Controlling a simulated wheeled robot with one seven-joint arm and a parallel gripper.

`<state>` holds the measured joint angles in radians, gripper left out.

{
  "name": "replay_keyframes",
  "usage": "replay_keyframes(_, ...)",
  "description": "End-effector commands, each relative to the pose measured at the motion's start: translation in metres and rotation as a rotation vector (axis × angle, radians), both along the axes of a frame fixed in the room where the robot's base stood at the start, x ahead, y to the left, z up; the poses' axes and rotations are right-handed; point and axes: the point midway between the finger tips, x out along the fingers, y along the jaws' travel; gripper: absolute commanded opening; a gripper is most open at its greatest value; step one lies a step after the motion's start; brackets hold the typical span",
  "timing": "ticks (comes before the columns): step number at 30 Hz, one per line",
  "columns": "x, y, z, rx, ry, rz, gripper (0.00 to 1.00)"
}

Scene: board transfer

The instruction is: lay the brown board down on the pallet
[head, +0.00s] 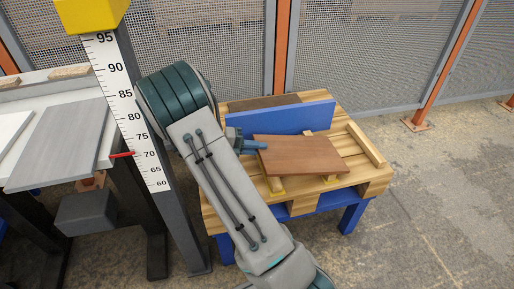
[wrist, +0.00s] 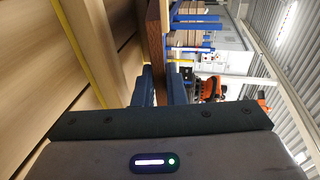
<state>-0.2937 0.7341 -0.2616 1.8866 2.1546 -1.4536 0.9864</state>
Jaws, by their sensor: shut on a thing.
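The brown board (head: 305,156) is roughly level over the front middle of the wooden pallet (head: 222,203). My gripper (head: 260,146) is shut on the board's left edge. In the wrist view the board (wrist: 156,32) shows edge-on between the two fingers of my gripper (wrist: 163,80), with the pallet's slats to its left. Two wooden spacers with yellow ends, one the front left spacer (head: 276,187), show at the board's front edge. Whether the board touches them cannot be told. My arm hides the pallet's left part.
A blue panel (head: 290,118) stands upright behind the board. A wooden strip (head: 366,144) lies along the pallet's right side. At left are a post with a height scale (head: 128,105) and a table with a grey board (head: 62,145). A mesh fence (head: 380,60) runs behind.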

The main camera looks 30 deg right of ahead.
Motion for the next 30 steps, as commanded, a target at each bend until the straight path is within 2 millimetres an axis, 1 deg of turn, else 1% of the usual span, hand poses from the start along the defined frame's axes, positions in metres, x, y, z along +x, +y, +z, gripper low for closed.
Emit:
replay_keyframes(5, 0.000, 0.000, -0.001, -0.005, 0.002, 0.000, 0.00)
replay_keyframes(30, 0.002, 0.006, -0.025, -0.086, 0.023, 0.003, 0.00)
